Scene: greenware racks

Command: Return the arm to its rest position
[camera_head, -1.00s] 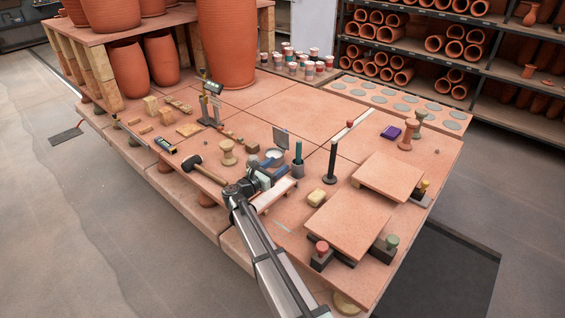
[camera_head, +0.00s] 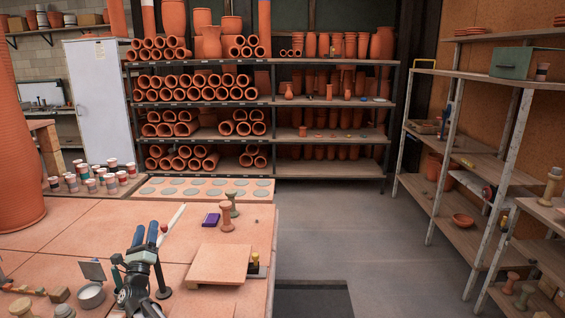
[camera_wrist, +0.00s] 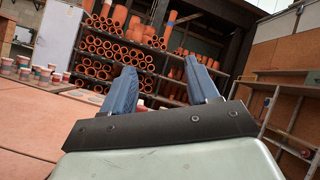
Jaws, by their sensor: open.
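My gripper (camera_head: 146,231) is raised above the near part of the terracotta-coloured worktable (camera_head: 66,220), with its two blue fingers pointing up and away. The fingers are apart with nothing between them. In the wrist view my gripper (camera_wrist: 158,68) also shows spread and empty, facing the far shelves. The lower part of my arm runs out of the bottom of the head view.
Glaze cups (camera_head: 90,185) stand at left. Pipe racks (camera_head: 200,133) stand behind. Open floor (camera_head: 340,225) lies right of the table.

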